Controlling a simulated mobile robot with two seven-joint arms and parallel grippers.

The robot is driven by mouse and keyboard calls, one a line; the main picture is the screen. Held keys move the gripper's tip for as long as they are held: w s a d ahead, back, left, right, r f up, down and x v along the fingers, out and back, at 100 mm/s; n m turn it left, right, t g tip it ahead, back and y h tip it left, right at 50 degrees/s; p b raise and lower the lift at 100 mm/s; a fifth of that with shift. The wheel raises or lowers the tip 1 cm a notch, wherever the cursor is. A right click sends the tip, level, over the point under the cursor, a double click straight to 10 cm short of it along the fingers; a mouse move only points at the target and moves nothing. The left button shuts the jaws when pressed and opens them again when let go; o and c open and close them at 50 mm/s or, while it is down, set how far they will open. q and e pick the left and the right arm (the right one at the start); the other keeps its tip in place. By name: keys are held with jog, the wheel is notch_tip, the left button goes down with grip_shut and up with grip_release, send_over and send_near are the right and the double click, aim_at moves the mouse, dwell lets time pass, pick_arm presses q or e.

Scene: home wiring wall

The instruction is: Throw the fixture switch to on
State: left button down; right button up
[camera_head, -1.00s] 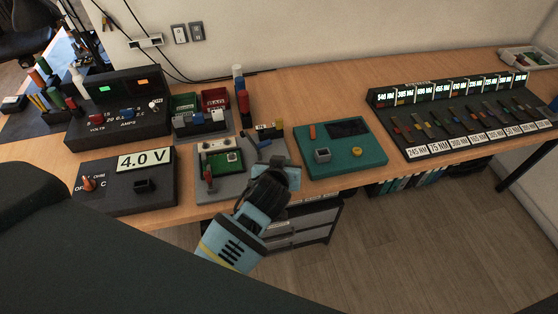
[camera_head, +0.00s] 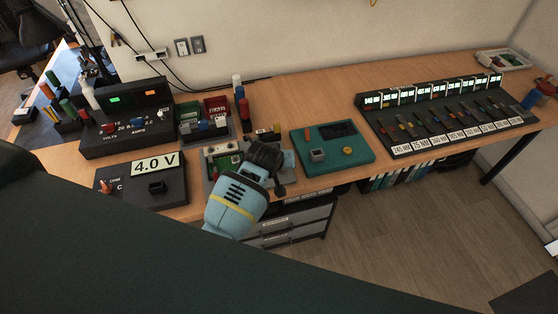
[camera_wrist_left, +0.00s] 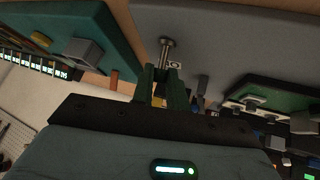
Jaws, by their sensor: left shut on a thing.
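The fixture switch is a short metal lever (camera_wrist_left: 166,48) in the left wrist view. It stands on the grey fixture plate (camera_wrist_left: 235,35), with a small white label beside it. The two dark green fingers of my left gripper (camera_wrist_left: 165,80) are shut on the lever, and its metal tip shows past them. In the head view my left gripper (camera_head: 264,156) is over the right part of the fixture, hiding the switch and its own fingertips. A green board (camera_head: 222,163) shows just left of it. My right gripper is not in view.
A teal box (camera_head: 332,165) stands close to the right of my gripper. A black meter box reading 4.0 V (camera_head: 150,168) is to the left. Bins and coloured blocks (camera_head: 205,125) stand behind. A long panel of sliders (camera_head: 440,118) is farther right.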

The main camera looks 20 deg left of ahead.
pick_arm(q)
jog(key=shift+w+r, duration=0.1)
jog(key=shift+r, duration=0.05)
jog(key=c, duration=1.4)
grip_release()
jog(key=shift+c, duration=0.2)
jog(key=shift+o, duration=0.3)
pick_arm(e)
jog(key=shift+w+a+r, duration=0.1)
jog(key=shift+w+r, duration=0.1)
